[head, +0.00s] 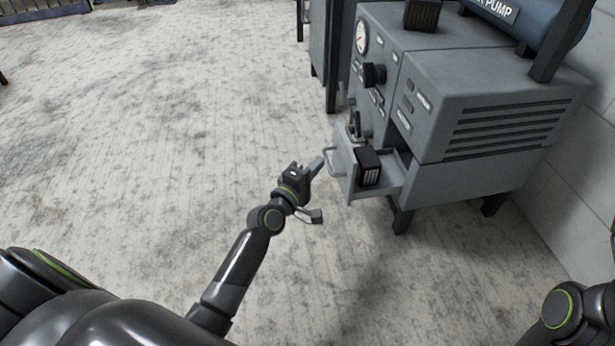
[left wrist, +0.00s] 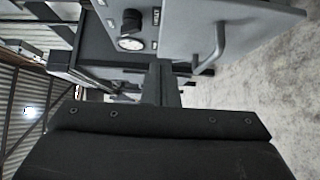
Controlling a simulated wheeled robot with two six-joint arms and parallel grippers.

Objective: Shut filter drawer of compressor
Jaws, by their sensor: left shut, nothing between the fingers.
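The grey compressor (head: 470,90) stands at the right in the head view. Its filter drawer (head: 345,162) is pulled out at the lower left of the front, with a dark filter block (head: 368,167) in it. The drawer's front panel and bar handle show large in the left wrist view, the handle (left wrist: 216,48) at upper right. My left gripper (head: 318,165) is shut and empty. Its tip is close to the handle side of the drawer front; I cannot tell whether it touches. The fingers also show in the left wrist view (left wrist: 161,85). My right gripper is not in view.
A pressure gauge (head: 361,37) and a black knob (head: 374,75) sit on the compressor front above the drawer. A dark cabinet (head: 326,45) stands behind it. A wall (head: 580,150) is close at the right. The floor (head: 150,130) to the left is clear.

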